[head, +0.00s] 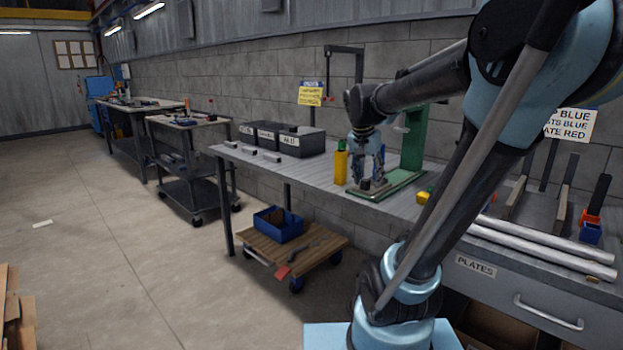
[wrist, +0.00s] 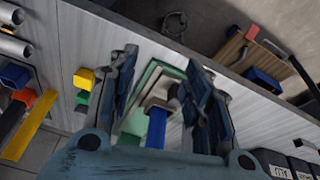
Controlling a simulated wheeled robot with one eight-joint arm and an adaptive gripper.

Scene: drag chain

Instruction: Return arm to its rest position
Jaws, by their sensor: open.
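My gripper (head: 368,178) hangs from my arm over the grey workbench (head: 312,177), fingers pointing down, close to the base of a green press stand (head: 412,140). In the wrist view my gripper (wrist: 163,65) has its two fingers spread apart, with nothing gripped. Between them show the green base plate (wrist: 140,80), a beige block (wrist: 163,92) and a blue part (wrist: 157,128). I cannot tell how far the fingertips are above the block.
A yellow bottle (head: 341,165) stands just left of my gripper. Dark bins (head: 300,141) and small grey blocks (head: 248,150) are further left. Metal tubes (head: 540,245) lie on the bench at right. A wooden cart (head: 315,245) with a blue bin (head: 278,224) stands below. Floor at left is mostly clear.

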